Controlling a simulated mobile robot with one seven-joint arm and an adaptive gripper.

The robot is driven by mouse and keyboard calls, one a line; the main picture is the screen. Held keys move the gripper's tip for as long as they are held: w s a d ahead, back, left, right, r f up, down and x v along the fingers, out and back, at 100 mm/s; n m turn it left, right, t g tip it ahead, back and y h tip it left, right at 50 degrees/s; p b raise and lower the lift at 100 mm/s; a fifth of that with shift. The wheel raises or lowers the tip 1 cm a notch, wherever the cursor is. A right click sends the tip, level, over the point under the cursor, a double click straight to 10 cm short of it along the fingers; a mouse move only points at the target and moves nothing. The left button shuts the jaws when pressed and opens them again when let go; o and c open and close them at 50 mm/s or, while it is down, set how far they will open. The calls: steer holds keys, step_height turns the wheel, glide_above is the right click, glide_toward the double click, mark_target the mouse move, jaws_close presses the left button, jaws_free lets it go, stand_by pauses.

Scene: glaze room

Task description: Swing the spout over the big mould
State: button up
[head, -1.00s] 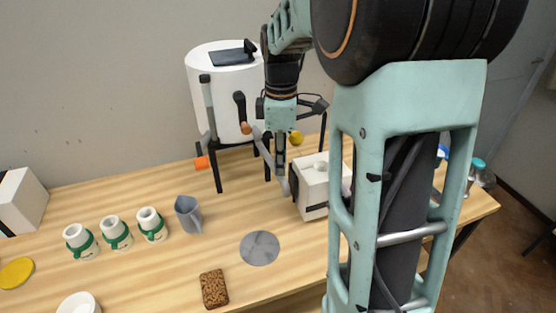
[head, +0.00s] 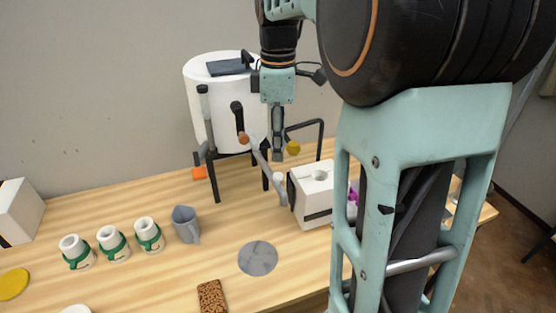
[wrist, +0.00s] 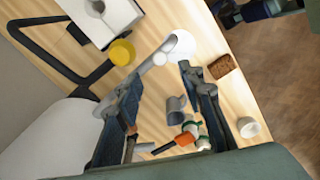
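The white tank (head: 212,105) stands on black legs on the table. Its grey spout (head: 268,175) slants down to the right, ending near the left side of the big mould (head: 313,202), a white block with a top hole and dark band. In the wrist view the spout (wrist: 157,62) ends apart from the big mould (wrist: 105,18). My gripper (head: 278,158) points down beside the spout. In the wrist view my gripper (wrist: 160,75) has its fingers wide apart, the left one close to the spout; I cannot tell whether they touch.
A black bent bar with a yellow knob (head: 293,148) stands behind the gripper. An orange handle (head: 199,173) is at the tank's left. Small green-banded moulds (head: 112,243), a grey jug (head: 186,224), a grey disc (head: 257,258) and a brown sponge-like block (head: 211,297) occupy the table.

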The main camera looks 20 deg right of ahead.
step_height(320, 180, up, 4)
steer(key=shift+f, duration=0.1)
steer(key=shift+a, duration=0.3)
steer(key=c, duration=0.5)
steer(key=a+n+h, duration=0.1)
steer(key=a, duration=0.2)
steer(key=a+n+b, duration=0.1)
steer(key=a, duration=0.1)
steer(key=a+f+n+h, duration=0.1)
steer(key=a, duration=0.2)
steer(key=shift+w+a+n+h, duration=0.3)
steer(key=shift+w+a, duration=0.05)
jaws_close()
glide_above(269, 172)
steer(key=s+a, duration=0.2)
steer(key=s, duration=0.3)
steer(key=a+x, duration=0.2)
steer(key=x, duration=0.7)
steer(key=shift+w+a+f, duration=0.15)
steer(key=shift+a+f, duration=0.05)
steer(key=shift+f, duration=0.45)
